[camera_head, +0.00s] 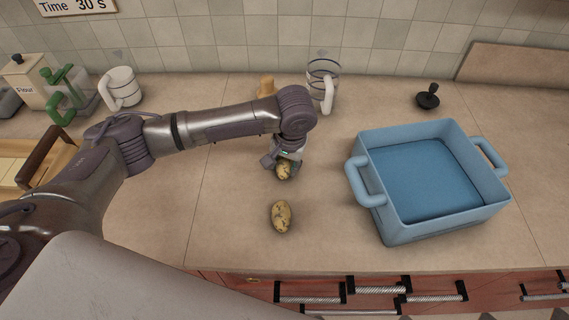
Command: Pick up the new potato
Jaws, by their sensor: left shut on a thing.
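My left gripper (283,166) points down at the middle of the counter and is shut on a yellowish, dark-spotted potato (284,172). The gripper hides part of this potato, and I cannot tell whether it touches the counter. A second spotted potato (282,216) lies on the counter nearer the front edge, apart from the gripper. My right gripper is not in view.
A blue pan with two handles (371,207) stands on the right. A glass press (323,84) stands behind the gripper, and a black tamper (428,96) at the back right. The front middle counter is clear around the loose potato.

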